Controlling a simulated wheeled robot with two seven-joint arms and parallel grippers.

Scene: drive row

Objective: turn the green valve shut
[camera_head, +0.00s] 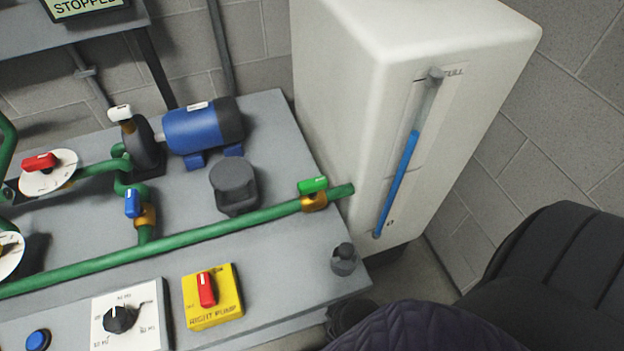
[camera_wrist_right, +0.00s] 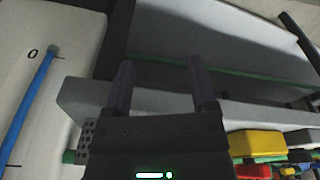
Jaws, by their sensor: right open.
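The green valve (camera_head: 313,185) has a green lever handle on a brass body. It sits near the right end of the long green pipe (camera_head: 190,236), close to the white tank (camera_head: 400,90). Its lever lies roughly along the pipe. My right gripper (camera_wrist_right: 160,70) shows in the right wrist view, with its two dark fingers apart and nothing between them. It is away from the valve, and I cannot make the valve out clearly in that view. My left gripper is not in view.
A blue-handled valve (camera_head: 133,204), a blue motor pump (camera_head: 200,127) and a grey capped fitting (camera_head: 234,186) stand on the grey bench. A yellow box with a red switch (camera_head: 212,296) and a black dial (camera_head: 120,318) are at the front. The tank gauge shows blue liquid.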

